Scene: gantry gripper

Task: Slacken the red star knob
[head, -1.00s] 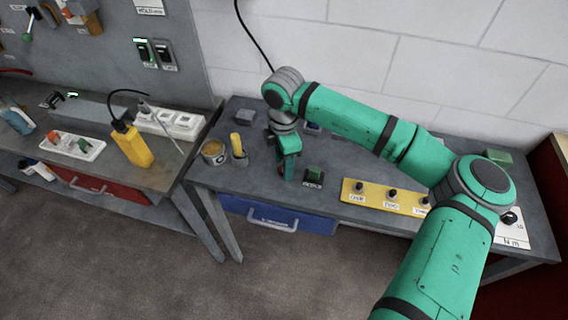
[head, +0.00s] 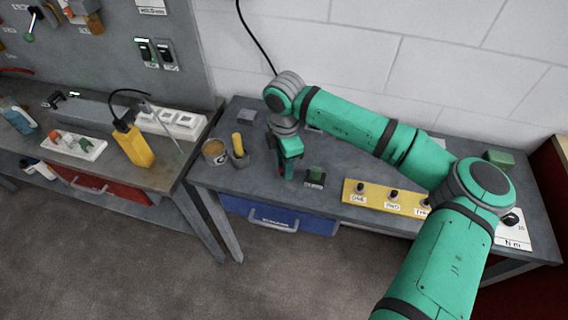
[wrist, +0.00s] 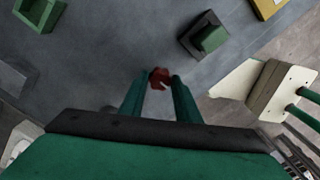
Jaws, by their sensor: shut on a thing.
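The red star knob (wrist: 159,77) shows in the wrist view between the tips of my two green fingers. My gripper (wrist: 160,84) is shut on it, with a finger on each side. In the head view my gripper (head: 286,172) points down at the grey bench, and only a sliver of red shows by its fingers. Most of the knob is hidden there by the gripper, and what it is mounted on cannot be made out.
A small dark block with a green top (head: 315,177) stands just right of my gripper. A yellow strip with black knobs (head: 375,205) lies farther right. A tin (head: 215,152) and a cup with a yellow handle (head: 238,156) stand left. A blue drawer (head: 270,215) is below.

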